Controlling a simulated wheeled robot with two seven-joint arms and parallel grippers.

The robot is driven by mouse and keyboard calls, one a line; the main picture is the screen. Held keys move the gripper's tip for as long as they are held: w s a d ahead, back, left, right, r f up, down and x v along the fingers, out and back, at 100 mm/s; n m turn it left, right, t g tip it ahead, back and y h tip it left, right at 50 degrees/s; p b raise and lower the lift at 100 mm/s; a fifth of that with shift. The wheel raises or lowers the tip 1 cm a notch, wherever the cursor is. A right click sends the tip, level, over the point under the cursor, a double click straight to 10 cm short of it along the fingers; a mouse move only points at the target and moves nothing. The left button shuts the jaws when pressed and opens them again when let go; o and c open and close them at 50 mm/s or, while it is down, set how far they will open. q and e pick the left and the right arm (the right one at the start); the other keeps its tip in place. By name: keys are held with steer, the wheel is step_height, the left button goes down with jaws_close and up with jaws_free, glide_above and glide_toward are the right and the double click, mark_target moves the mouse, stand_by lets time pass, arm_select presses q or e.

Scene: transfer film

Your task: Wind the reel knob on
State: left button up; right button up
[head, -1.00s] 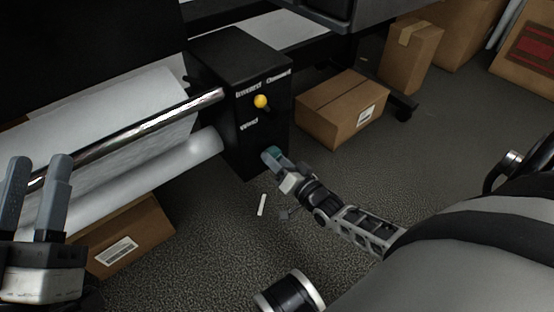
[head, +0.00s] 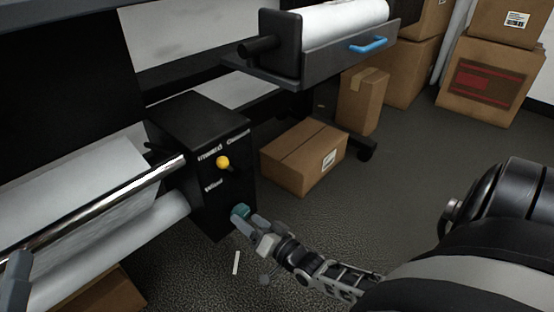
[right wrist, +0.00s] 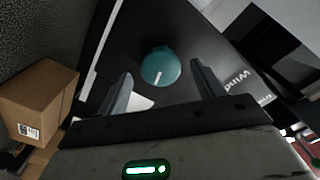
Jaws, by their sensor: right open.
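The teal reel knob (head: 240,211) is on the front of the black box (head: 222,200), low down, below the word "Wind". My right gripper (head: 247,220) is at the knob, its fingers pointing at the box. In the right wrist view the knob (right wrist: 160,67) has a white mark pointing down and lies between the two spread fingers (right wrist: 161,78). Gaps show on both sides, so the gripper is open.
A silver bar (head: 110,207) and a white film roll (head: 120,245) run left from the box. A cardboard box (head: 303,158) stands on the floor behind the knob. A white strip (head: 237,262) lies on the floor.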

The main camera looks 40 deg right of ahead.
arm_select(q)
step_height(320, 180, down, 6)
steer(key=s+n+g+y+p, duration=0.2)
steer(key=n+g+p, duration=0.1)
steer(key=g, duration=0.1)
steer(key=shift+s+d+n+p, duration=0.2)
steer(key=shift+d+n+p, duration=0.1)
steer(key=shift+d, duration=0.15)
arm_select(e)
steer(key=s+d, duration=0.1)
steer(key=s, duration=1.3)
